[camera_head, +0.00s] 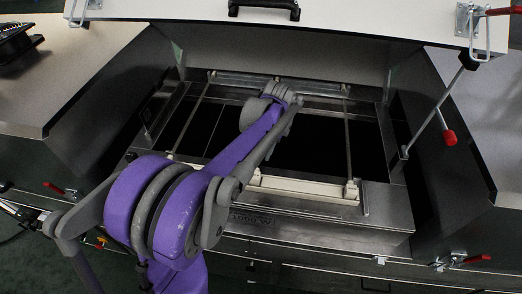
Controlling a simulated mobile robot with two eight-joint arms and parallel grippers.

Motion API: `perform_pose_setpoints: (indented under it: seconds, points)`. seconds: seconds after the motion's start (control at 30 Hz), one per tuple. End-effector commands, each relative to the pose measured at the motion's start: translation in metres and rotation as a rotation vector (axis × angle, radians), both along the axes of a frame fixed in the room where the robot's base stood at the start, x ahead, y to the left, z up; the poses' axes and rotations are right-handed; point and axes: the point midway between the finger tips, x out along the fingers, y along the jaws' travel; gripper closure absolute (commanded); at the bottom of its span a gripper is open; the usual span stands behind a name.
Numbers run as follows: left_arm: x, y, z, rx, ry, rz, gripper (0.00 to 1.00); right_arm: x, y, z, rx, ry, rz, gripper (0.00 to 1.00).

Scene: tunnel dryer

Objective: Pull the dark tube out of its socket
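The dryer's open bay (300,140) lies under the raised lid, its inside very dark. Two thin rails (349,140) run from front to back across it. Pale socket-like fittings (351,189) sit along the front edge, and similar ones show at the back. I cannot single out the dark tube against the black interior; my arm also covers part of the bay. My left arm reaches in from the lower left across the bay to its back edge. My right gripper is not in view.
The raised white lid (350,20) with a black handle (264,8) spans the top. Red clamp levers (477,259) line the front. Metal housings flank the bay on both sides.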

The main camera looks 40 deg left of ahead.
Motion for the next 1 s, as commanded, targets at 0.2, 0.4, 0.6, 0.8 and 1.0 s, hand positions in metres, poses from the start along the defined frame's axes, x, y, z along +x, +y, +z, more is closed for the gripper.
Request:
perform_pose_setpoints:
  seconds: [0.2, 0.4, 0.6, 0.8, 1.0]
  points:
    - [-0.0001, -0.0001, 0.0001, 0.000, 0.000, 0.000, 0.94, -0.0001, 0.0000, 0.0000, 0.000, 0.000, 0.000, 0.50]
    - [-0.0001, -0.0001, 0.0002, 0.000, 0.000, 0.000, 1.00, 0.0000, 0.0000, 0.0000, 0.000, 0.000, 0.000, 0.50]
    - [-0.0001, -0.0001, 0.0002, 0.000, 0.000, 0.000, 1.00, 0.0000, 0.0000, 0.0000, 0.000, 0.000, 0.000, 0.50]
    - [-0.0001, -0.0001, 0.0003, 0.000, 0.000, 0.000, 1.00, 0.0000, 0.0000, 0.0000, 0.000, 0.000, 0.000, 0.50]
    - [0.0000, -0.0001, 0.0003, 0.000, 0.000, 0.000, 1.00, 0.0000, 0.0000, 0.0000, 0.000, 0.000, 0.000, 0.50]
